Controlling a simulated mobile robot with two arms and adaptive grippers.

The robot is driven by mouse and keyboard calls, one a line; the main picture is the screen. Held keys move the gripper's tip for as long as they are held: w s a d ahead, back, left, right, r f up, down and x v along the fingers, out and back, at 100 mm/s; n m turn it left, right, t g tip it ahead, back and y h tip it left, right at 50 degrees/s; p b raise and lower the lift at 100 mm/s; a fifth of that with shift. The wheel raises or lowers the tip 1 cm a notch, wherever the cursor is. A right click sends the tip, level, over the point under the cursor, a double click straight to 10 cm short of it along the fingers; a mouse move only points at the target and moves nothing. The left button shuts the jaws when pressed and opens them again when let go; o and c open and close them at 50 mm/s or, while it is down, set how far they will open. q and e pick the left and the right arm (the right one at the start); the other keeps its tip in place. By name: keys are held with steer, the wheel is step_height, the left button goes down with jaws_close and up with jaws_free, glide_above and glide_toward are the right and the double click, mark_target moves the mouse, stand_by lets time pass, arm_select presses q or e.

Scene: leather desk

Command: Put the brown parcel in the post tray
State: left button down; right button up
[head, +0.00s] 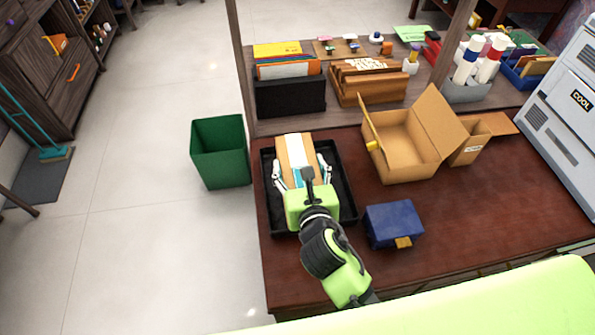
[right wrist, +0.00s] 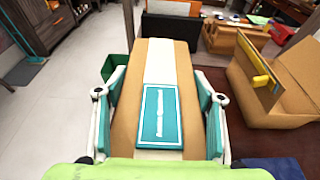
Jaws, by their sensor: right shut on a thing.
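The brown parcel (head: 284,150) is a tan box with a white band and a teal label. In the head view it is over the black post tray (head: 350,205); I cannot tell whether it touches the tray floor. My right gripper (head: 301,172) is shut on the parcel, one finger on each side. The right wrist view shows the parcel (right wrist: 185,75) between the fingers of the gripper (right wrist: 160,105), its label facing up. The parcel hides much of the tray. My left gripper is not in view.
A green bin (head: 220,152) stands on the floor left of the desk. An open cardboard box (head: 408,150) and a blue box (head: 393,223) are right of the tray. A black file holder (head: 290,97) and a wooden letter rack (head: 368,85) stand behind. Bare desk (head: 490,205) lies at right.

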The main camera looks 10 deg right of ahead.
steer(key=w+f, duration=0.4)
steer(key=f, duration=0.1)
steer(key=shift+w+f+b, duration=0.15)
steer(key=shift+f+b, duration=0.2)
steer(key=shift+f, duration=1.4)
steer(key=shift+d+f, duration=0.1)
steer(key=o, duration=1.9)
steer(key=shift+f, duration=0.1)
steer(key=shift+o, duration=0.2)
steer(key=b+v, duration=0.1)
steer(key=v, duration=1.1)
